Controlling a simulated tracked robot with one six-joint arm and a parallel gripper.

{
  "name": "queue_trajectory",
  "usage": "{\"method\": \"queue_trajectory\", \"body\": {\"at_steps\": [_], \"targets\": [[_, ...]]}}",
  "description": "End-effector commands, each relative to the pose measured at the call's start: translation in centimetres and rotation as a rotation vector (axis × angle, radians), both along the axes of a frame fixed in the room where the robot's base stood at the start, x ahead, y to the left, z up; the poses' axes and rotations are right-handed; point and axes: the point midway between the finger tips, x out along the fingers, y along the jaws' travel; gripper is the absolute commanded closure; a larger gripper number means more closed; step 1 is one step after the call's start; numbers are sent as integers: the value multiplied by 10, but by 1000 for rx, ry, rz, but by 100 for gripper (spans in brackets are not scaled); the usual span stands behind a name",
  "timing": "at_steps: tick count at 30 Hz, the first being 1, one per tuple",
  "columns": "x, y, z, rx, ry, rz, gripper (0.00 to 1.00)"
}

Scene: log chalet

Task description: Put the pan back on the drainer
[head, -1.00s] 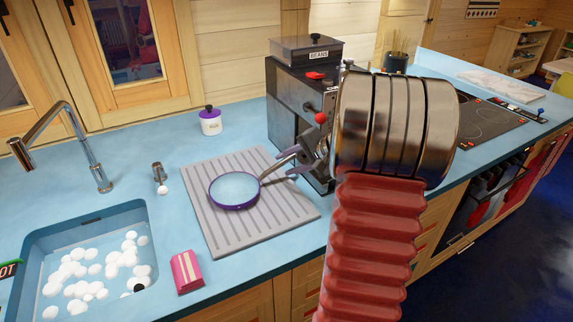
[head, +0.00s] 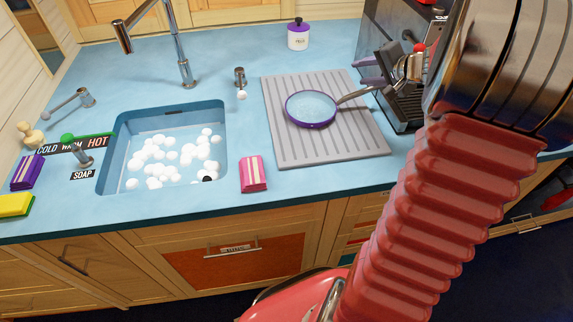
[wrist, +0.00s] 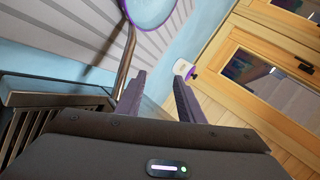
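The pan (head: 311,108) has a purple rim, a pale blue inside and a thin metal handle. It lies on the grey ribbed drainer (head: 288,150), with its handle slanting up to the right. In the wrist view part of the pan (wrist: 150,10) shows at the top, and its handle (wrist: 126,62) runs down beside the left finger. My gripper (wrist: 160,88) is open, its two purple fingers apart with nothing seen gripped between them. In the head view my gripper (head: 378,74) is close to the handle's end; whether it touches is unclear.
A dark coffee machine (head: 400,100) stands right of the drainer, close to my gripper. The sink (head: 108,175) with white foam balls, a pink sponge (head: 254,174) and the tap (head: 180,55) are to the left. A white, purple-lidded jar (head: 298,36) stands behind.

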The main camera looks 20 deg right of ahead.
Motion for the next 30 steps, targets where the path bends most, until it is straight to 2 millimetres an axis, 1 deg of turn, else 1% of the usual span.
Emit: {"method": "queue_trajectory", "body": {"at_steps": [1, 6, 13, 18, 21, 25, 30], "targets": [[6, 6, 11, -48, -22, 2, 65], [21, 17, 45, -215, -82, -14, 65], [27, 36, 84, -422, -119, -46, 65], [23, 52, 106, -554, -113, -71, 65], [16, 62, 116, -622, -96, -82, 65], [6, 78, 124, -699, -63, -88, 65], [-13, 99, 129, -779, 1, -79, 65]]}}
